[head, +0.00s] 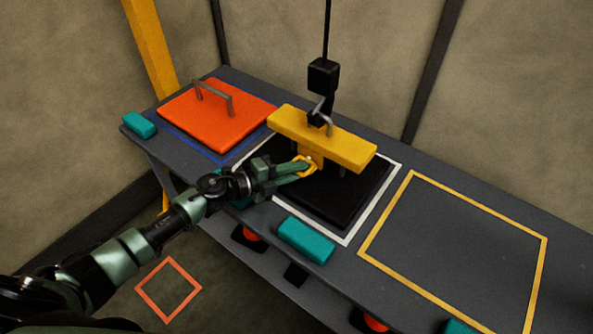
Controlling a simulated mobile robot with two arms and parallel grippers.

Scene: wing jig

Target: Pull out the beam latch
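The yellow beam (345,145) hangs from a hook (323,115) over a black plate (345,199). A small yellow ring (314,169), which looks like the beam latch's pull, sits low at the beam's front. My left gripper (304,168) reaches in from the left, and its fingertips are at this ring. The fingers partly cover the ring. I cannot tell whether they are shut on it or still apart around it. My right gripper is not in view.
An orange plate (205,122) with a grey handle lies on the grey bench at the left. Teal blocks (306,240) sit along the front edge. A yellow-outlined area (455,250) at the right is empty. A black cable rises above the hook.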

